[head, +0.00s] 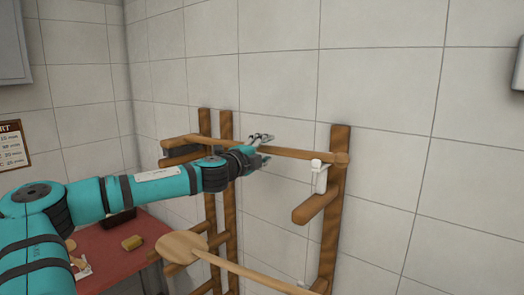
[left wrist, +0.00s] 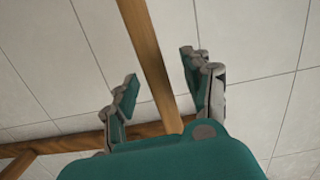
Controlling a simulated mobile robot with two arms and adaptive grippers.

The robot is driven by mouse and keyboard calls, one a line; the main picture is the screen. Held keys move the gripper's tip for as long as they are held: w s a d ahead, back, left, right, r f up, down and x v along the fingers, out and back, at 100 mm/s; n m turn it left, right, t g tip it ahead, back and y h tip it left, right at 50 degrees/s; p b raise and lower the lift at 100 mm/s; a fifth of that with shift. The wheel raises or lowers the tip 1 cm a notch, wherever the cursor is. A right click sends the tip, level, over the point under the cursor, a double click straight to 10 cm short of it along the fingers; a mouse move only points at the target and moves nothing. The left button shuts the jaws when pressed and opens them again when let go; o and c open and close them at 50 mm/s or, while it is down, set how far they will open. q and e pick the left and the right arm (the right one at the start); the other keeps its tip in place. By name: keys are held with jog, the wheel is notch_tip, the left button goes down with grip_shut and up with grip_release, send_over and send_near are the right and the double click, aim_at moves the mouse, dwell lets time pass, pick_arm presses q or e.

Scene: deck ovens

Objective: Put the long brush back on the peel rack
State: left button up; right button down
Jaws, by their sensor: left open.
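The long brush (head: 300,153) has a wooden handle and a dark head (head: 180,155) at its left. It lies across the top of the peel rack (head: 331,230), a wooden frame against the tiled wall, with its handle's right end by the right post. My left gripper (head: 262,145) is open at the handle, left of its middle. In the left wrist view a wooden bar (left wrist: 146,45), seemingly the handle, runs between the two spread fingers (left wrist: 160,85). I cannot tell whether a finger touches it. My right gripper is not in view.
A wooden peel (head: 182,246) lies across lower on the rack. A small white piece (head: 319,176) sits by the right post. A red-topped table (head: 112,246) with small items stands at the lower left.

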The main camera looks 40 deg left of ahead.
pick_arm(q)
jog(key=shift+s+d+r, duration=0.2)
jog(key=shift+s+d, duration=0.05)
jog(key=shift+d, duration=0.1)
jog(key=shift+s+d+r, duration=0.1)
jog(key=shift+s+d, duration=0.05)
jog(key=shift+s, duration=1.05)
jog(key=shift+v, duration=2.55)
jog(key=shift+f, duration=0.25)
